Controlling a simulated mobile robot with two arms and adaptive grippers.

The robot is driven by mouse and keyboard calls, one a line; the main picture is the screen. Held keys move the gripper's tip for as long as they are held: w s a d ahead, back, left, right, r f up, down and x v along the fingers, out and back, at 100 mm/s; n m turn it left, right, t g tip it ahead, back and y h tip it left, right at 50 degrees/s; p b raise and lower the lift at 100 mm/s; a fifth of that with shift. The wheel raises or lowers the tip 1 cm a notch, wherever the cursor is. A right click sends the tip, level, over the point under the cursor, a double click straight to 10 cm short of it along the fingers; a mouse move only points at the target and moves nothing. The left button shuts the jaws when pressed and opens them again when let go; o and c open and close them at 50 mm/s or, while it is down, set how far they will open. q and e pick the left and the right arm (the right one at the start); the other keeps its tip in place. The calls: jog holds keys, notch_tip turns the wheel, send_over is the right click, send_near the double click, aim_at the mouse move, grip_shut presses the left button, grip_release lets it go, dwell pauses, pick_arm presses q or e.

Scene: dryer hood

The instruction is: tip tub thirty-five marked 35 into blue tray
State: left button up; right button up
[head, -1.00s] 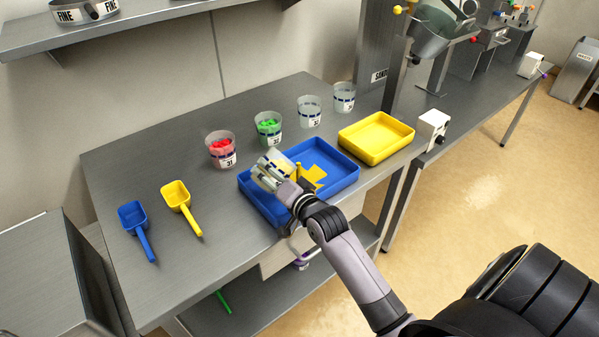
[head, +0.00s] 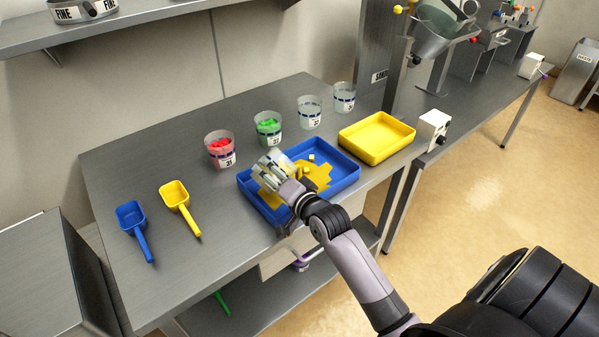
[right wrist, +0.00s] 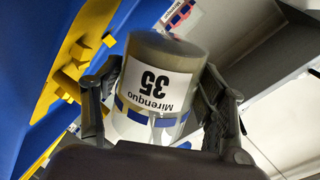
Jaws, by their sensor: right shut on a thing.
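Tub thirty-five (right wrist: 157,85) is a clear tub with a blue band and a label reading 35, upside down in the right wrist view. My right gripper (right wrist: 160,100) is shut on it, one finger on each side. In the head view the tub (head: 270,168) is tilted over the left part of the blue tray (head: 345,178), partly hidden by my right gripper (head: 275,175). Yellow material (head: 318,176) with small yellow cubes lies in the tray, and it also shows in the right wrist view (right wrist: 72,72). My left gripper is not in view.
Behind the tray stand a tub with red pieces (head: 220,150), a tub with green pieces (head: 268,128) and two clear tubs (head: 309,112). A yellow tray (head: 377,138) is to the right. Blue (head: 135,230) and yellow (head: 181,208) scoops lie left.

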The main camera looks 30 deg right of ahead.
aim_at(289, 160)
jog(key=shift+d+r+m+y+b, duration=0.2)
jog(key=shift+r+m+y+b, duration=0.3)
jog(key=shift+m, duration=0.4)
dwell(0.8)
jog(key=shift+d+r+p, duration=0.1)
jog(key=shift+d+p, duration=0.05)
jog(key=shift+p, duration=0.15)
jog(key=shift+d+r+m+p, duration=0.4)
jog(key=shift+d+m+p, duration=0.2)
jog(key=shift+p, duration=0.15)
jog(key=shift+w+d+r+m+y+p, duration=0.1)
jog(key=shift+d+r+m+y+p, duration=0.3)
jog(key=shift+m+p, duration=0.45)
dwell(0.8)
jog(key=shift+d+r+m+y+p, duration=0.4)
jog(key=shift+d+r+m+p, duration=0.25)
jog(key=shift+m+p, duration=0.3)
jog(key=shift+c, duration=0.2)
dwell(1.1)
